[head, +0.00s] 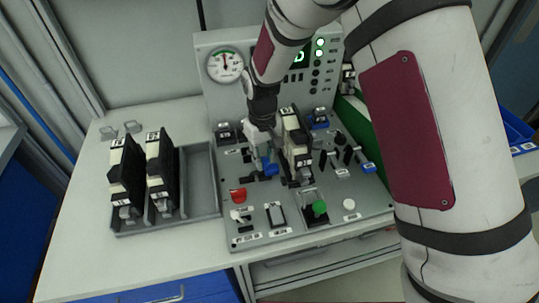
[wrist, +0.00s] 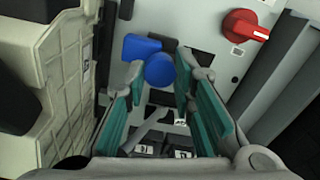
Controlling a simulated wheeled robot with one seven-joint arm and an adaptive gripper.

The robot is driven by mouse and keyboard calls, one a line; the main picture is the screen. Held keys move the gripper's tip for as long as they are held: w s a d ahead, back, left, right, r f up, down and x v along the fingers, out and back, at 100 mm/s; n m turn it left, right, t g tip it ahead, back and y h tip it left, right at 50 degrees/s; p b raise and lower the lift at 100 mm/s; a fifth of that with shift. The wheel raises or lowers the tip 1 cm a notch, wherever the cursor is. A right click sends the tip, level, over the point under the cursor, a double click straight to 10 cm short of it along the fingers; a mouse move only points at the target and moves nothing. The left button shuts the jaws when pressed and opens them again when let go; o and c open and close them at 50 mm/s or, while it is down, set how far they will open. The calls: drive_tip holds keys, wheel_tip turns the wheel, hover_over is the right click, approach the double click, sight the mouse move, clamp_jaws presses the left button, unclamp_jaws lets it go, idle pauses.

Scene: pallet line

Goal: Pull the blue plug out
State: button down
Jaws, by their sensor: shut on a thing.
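The blue plug (head: 270,169) is on the panel of the grey control console, just below my gripper (head: 262,158) in the head view. In the wrist view the blue plug (wrist: 160,70) shows a round end and a squarer blue part behind it. My gripper (wrist: 159,76) has its teal-padded fingers on either side of the plug, and it is shut on the plug. The plug's lower end and its socket are hidden, so I cannot tell how deep it sits.
A tall beige and black module (head: 296,140) stands close to the right of my gripper. A red knob (head: 238,195), a green button (head: 319,207) and a white button (head: 349,204) are on the panel. A grey tray (head: 200,185) with two modules (head: 160,170) lies to the left.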

drive_tip(key=c, duration=1.3)
unclamp_jaws()
drive_tip(key=shift+a, duration=0.3)
drive_tip(key=shift+c, duration=0.2)
drive_tip(key=shift+d+r, duration=0.1)
drive_tip(key=shift+r, duration=0.05)
wheel_tip(320, 180, up, 12)
